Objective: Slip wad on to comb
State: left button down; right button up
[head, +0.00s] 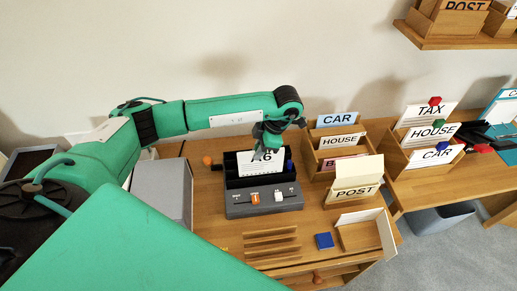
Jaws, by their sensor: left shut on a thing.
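My left gripper (268,149) hangs over the dark grey punch-like machine (265,209) and is shut on the top of a white wad (248,167) of paper. The wad stands upright, with black print ending in a 6 partly covered by the fingers. Its lower edge is at the black upper part of the machine; I cannot tell whether it touches. A comb is not clearly visible there. The machine has an orange and a white control on its front. My right gripper is not in view.
A grey box (161,190) stands left of the machine. Wooden card holders labelled HOUSE (340,142) and POST (356,194) stand to the right. A slatted wooden rack (271,246), a blue block (324,241) and an open tray (362,234) lie in front.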

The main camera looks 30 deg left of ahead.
aim_at(256, 146)
pick_arm(q)
jog(key=shift+f+b, duration=1.05)
jog(key=shift+f, duration=0.4)
jog(key=shift+f+b, duration=0.5)
jog(key=shift+f, duration=0.15)
jog(key=c, duration=0.9)
grip_release()
jog(key=shift+o, duration=0.2)
jog(key=shift+r, duration=0.2)
jog(key=shift+r+p, duration=0.7)
jog(key=shift+r, duration=0.2)
jog(key=shift+r+p, duration=1.5)
jog(key=shift+r, duration=1.5)
